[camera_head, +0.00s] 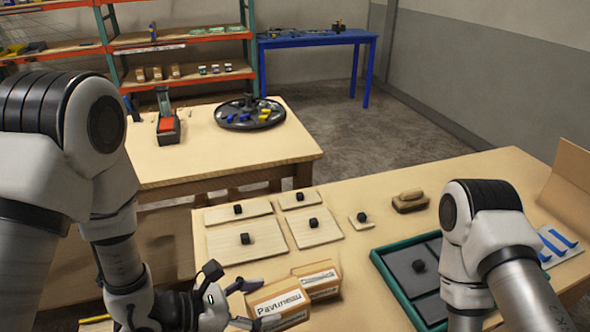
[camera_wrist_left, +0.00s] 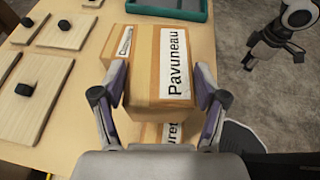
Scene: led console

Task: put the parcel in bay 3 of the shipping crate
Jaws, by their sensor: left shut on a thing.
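A cardboard parcel labelled "Pavuneau" (camera_head: 279,299) is at the front of the table. It fills the space between my left gripper's fingers in the left wrist view (camera_wrist_left: 160,75). My left gripper (camera_head: 250,303) is shut on it. A second box (camera_head: 318,280), with a white label, stands just behind it. Part of another labelled box (camera_wrist_left: 166,133) shows below the held parcel in the wrist view. The teal-rimmed crate (camera_head: 391,284) has dark grey compartment panels, one with a black knob; my right arm hides part of it. My right gripper (camera_wrist_left: 275,50) shows small in the wrist view, its opening unclear.
Several pale wooden boards with black knobs (camera_head: 240,238) lie left of the crate. A wooden block with a handle (camera_head: 410,204) sits behind it. A white plate with blue pieces (camera_head: 562,247) and a cardboard panel (camera_head: 568,190) are at right. Bare tabletop lies between boards and crate.

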